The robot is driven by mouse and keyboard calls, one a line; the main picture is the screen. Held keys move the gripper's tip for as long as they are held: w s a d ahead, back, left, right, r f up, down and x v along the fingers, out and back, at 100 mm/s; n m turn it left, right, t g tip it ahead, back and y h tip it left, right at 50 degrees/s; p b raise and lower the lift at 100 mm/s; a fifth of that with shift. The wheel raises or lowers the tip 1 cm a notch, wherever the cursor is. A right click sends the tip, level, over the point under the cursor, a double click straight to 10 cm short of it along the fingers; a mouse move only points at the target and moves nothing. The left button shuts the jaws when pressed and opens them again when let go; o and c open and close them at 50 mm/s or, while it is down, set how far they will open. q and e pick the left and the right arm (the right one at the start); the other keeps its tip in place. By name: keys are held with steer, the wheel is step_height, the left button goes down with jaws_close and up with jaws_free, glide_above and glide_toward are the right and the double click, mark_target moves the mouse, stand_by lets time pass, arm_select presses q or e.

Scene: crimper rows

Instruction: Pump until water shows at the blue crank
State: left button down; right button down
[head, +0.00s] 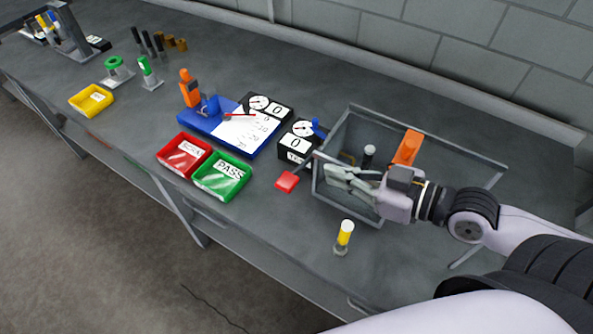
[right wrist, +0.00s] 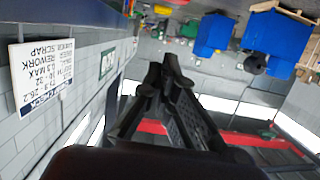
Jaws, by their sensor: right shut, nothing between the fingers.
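The blue crank (head: 317,128) is a small blue piece beside a black box with a round dial and a "0" panel (head: 295,142). I cannot make out water there. A red pad (head: 287,182) sits at the near end of a thin grey bar by the grey-framed tank (head: 345,205); it may be the pump handle. My right gripper (head: 329,172) is shut and empty, over the tank's left side, a little right of the red pad. In the right wrist view its fingers (right wrist: 165,75) show together. My left gripper is not in view.
An orange block (head: 408,147) stands at the tank. Red (head: 183,157) and green "PASS" (head: 223,178) trays and a blue board (head: 195,128) lie to the left. The bench's front right is mostly clear.

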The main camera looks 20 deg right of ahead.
mark_target(300, 169)
steer(key=w+a+f+p, duration=0.3)
steer(key=w+a+f, duration=0.2)
steer(key=w+f, duration=0.1)
steer(key=shift+w+a, duration=0.4)
steer(key=shift+w, duration=0.1)
stand_by(0.3)
steer(key=shift+f, duration=0.15)
